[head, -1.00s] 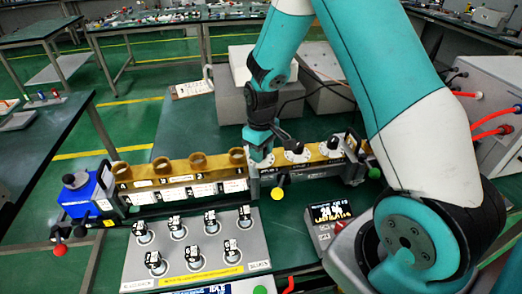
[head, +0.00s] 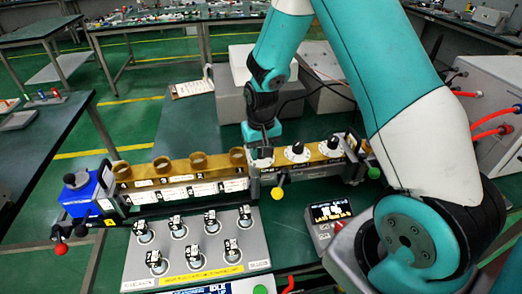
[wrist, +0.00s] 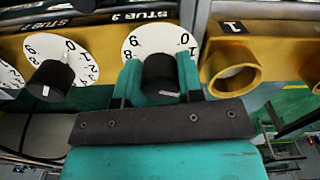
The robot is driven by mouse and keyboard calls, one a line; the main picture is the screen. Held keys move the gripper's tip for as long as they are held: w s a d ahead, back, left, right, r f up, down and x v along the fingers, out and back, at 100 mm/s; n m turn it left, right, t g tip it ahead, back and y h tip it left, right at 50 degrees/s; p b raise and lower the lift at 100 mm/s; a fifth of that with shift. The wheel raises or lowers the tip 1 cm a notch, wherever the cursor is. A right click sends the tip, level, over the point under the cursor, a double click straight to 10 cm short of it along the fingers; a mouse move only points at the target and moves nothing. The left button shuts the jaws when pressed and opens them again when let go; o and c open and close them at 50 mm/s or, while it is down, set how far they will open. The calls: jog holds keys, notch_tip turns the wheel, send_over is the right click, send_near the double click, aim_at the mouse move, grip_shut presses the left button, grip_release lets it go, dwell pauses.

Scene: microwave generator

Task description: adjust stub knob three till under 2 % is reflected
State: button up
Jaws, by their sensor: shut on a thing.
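My gripper (wrist: 160,82) is shut on a black knob (wrist: 162,72) in the wrist view, with one teal finger on each side. The knob sits on a white numbered dial (wrist: 140,40); a label near it reads STUB 3. Part of the dial is hidden by the fingers. In the head view my gripper (head: 261,148) is at the leftmost of three dials, beside the row of brass ports. The small meter (head: 328,212) has a lit dark display at front right; its text is too small to read surely.
Another black stub knob (wrist: 50,78) stands just left of the held one in the wrist view. A brass port (wrist: 232,68) marked 1 is close on the right. In front of the rail lies a grey panel (head: 200,262) with several numbered pieces. A yellow ball knob (head: 278,194) juts forward.

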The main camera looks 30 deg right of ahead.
jog(key=shift+w, duration=0.1)
dwell(0.3)
jog(key=o, duration=0.9)
jog(key=shift+r, duration=0.1)
notch_tip(320, 180, up, 8)
jog(key=p, duration=0.6)
jog(key=shift+p, duration=0.3)
